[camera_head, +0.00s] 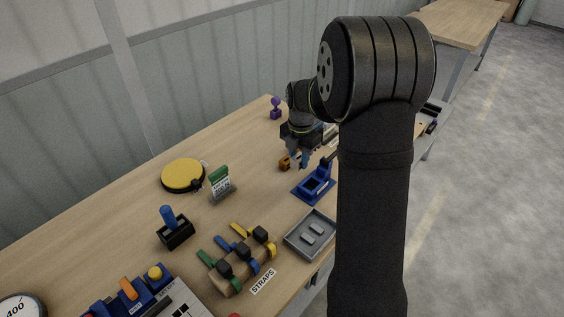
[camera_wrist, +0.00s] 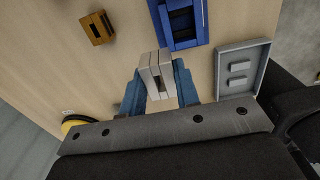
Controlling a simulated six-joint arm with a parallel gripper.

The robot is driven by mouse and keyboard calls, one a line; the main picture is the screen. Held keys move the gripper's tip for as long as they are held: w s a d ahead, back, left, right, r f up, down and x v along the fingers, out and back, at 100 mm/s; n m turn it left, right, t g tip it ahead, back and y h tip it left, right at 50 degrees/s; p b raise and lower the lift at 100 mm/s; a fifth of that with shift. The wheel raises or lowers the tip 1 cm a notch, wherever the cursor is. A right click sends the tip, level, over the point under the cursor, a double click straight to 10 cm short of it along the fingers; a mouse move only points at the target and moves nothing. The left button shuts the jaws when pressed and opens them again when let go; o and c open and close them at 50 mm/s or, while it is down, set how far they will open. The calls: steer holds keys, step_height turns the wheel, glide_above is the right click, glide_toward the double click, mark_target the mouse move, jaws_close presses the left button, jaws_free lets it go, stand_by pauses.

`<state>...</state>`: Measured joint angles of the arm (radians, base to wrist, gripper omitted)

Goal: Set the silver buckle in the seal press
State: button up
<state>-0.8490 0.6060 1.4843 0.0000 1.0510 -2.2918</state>
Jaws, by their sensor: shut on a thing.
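My gripper (camera_wrist: 158,78) is shut on a silver buckle (camera_wrist: 166,64), a small pale metal frame with a slot, gripped between the two blue fingers. In the head view, my gripper (camera_head: 301,161) hangs over the right side of the table, just behind a blue fixture; the buckle cannot be made out there. That fixture, which looks like the seal press (camera_head: 308,192), has a square recess and an upright part. In the wrist view the press (camera_wrist: 184,44) lies just beyond the buckle, slightly to its right. The buckle appears apart from it.
A grey tray (camera_head: 291,240) with two pale pieces stands in front of the press. An orange-brown block (camera_wrist: 98,28) lies behind the press. Bare wood lies between.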

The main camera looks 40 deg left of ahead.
steer(key=d, duration=0.1)
steer(key=w+d, duration=0.2)
steer(key=d, duration=0.1)
steer(key=shift+f, duration=0.1)
steer(key=shift+f, duration=2.8)
steer(key=shift+f, duration=0.7)
steer(key=shift+r, duration=0.4)
steer(key=shift+f, duration=0.3)
stand_by(1.1)
steer(key=shift+r, duration=0.3)
steer(key=shift+f, duration=0.45)
stand_by(1.4)
